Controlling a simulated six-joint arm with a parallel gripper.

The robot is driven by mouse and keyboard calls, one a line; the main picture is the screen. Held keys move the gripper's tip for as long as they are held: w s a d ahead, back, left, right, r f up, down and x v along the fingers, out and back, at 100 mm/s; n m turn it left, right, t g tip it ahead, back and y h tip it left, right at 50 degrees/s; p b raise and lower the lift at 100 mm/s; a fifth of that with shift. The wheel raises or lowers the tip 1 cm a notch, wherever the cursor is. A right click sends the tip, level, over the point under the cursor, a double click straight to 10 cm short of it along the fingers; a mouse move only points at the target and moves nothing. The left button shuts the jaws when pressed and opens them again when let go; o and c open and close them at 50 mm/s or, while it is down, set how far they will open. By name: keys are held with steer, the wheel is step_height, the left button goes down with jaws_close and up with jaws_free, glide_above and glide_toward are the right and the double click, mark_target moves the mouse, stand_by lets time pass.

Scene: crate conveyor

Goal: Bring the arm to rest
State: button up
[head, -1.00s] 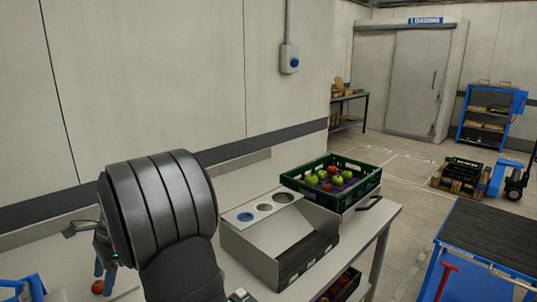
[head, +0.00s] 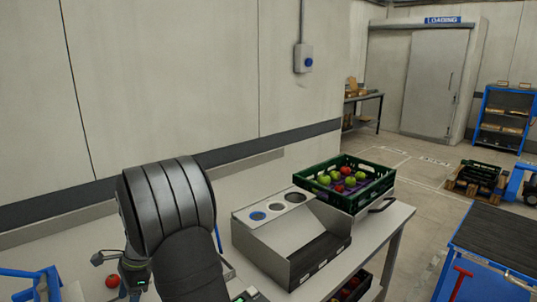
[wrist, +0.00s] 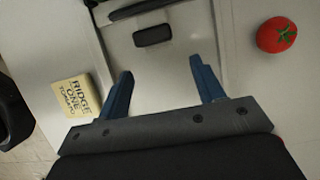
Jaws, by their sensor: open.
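My gripper (wrist: 161,70) is open and empty, its two blue fingers apart over the pale work surface in the wrist view. In the head view it is mostly hidden behind my own dark arm at the lower left. A red tomato (head: 112,281) lies on the pale table left of my gripper. It also shows at the upper right of the wrist view (wrist: 277,36), apart from the fingers. A cream label block (wrist: 82,103) reading "RIDGE ONE TOMATO" is left of the fingers.
A green crate (head: 378,196) with red and green fruit stands on the table, beside a grey box-like station (head: 262,240) with round openings. A blue cart (head: 490,270) stands at the lower right. The wall (head: 160,90) is close behind my arm.

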steer(key=v, duration=1.5)
steer(key=s+a+n+t+h, duration=0.1)
steer(key=n, duration=0.4)
steer(key=s+a+n+h, duration=0.1)
steer(key=n, duration=0.4)
steer(key=s+a+r+n+t, duration=0.1)
steer(key=s+a+n, duration=0.1)
steer(key=n, duration=0.3)
steer(key=shift+t+h, duration=0.3)
steer(key=shift+h, duration=0.1)
